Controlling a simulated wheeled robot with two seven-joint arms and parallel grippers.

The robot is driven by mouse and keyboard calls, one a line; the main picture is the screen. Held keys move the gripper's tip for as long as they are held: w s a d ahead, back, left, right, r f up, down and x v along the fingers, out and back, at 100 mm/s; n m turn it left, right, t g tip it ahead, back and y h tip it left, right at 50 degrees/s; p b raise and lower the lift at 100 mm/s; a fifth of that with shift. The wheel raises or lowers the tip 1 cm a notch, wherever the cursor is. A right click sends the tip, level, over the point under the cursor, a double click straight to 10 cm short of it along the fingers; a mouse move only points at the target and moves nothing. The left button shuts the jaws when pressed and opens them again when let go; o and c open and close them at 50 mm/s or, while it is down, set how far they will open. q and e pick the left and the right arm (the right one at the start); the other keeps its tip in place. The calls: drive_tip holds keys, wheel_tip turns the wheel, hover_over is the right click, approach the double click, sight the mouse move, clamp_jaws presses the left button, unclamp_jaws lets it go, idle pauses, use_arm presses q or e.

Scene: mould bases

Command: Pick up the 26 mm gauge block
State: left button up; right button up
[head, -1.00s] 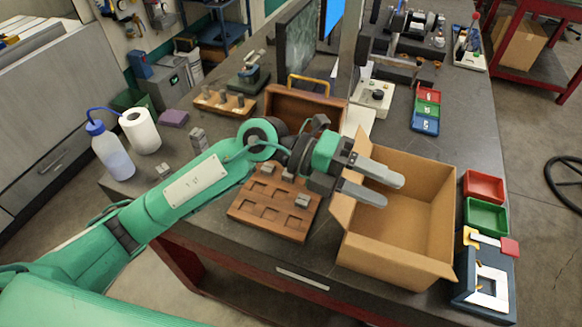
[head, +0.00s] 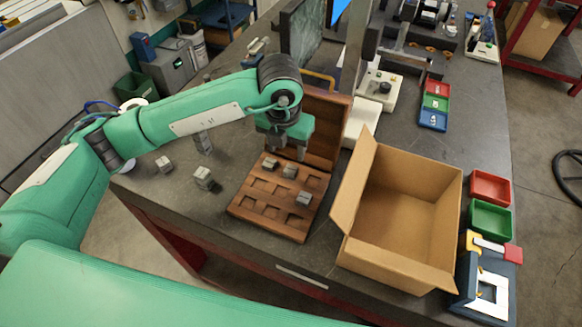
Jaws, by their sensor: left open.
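Several grey metal blocks are in view, and no size markings are readable, so I cannot tell which is the 26 mm gauge block. Three sit in the wooden case (head: 264,222): a rear block (head: 269,163), a middle block (head: 290,170) and a front right block (head: 304,199). Outside it, to the left, are a small block (head: 164,164), another block (head: 204,178) and a taller block (head: 204,142). My left gripper (head: 288,148) is open, pointing down above the rear of the case, near the rear and middle blocks. My right gripper is out of view.
The case's raised lid (head: 326,130) stands behind my left gripper. An open, empty cardboard box (head: 400,263) is to the right. Red (head: 491,187) and green (head: 490,218) trays lie beyond it. The bench (head: 180,208) is clear in front of the loose blocks.

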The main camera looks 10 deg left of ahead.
sight(291, 169)
use_arm(q)
drive_tip(key=f, duration=0.3)
drive_tip(key=shift+w+f+p, duration=0.1)
drive_tip(key=shift+w+p, duration=0.1)
drive_tip(key=shift+p, duration=0.15)
drive_tip(key=shift+d+f+p, duration=0.1)
drive_tip(key=shift+f+p, duration=0.35)
drive_tip(key=f+p, duration=0.1)
drive_tip(key=f, duration=0.1)
drive_tip(key=f+p, duration=0.1)
drive_tip(key=f, duration=0.1)
drive_tip(key=shift+w+d, duration=0.15)
drive_tip(key=shift+w, duration=0.05)
drive_tip(key=shift+f, duration=0.2)
drive_tip(key=shift+w+f, duration=0.1)
drive_tip(key=shift+w, duration=0.15)
clamp_jaws()
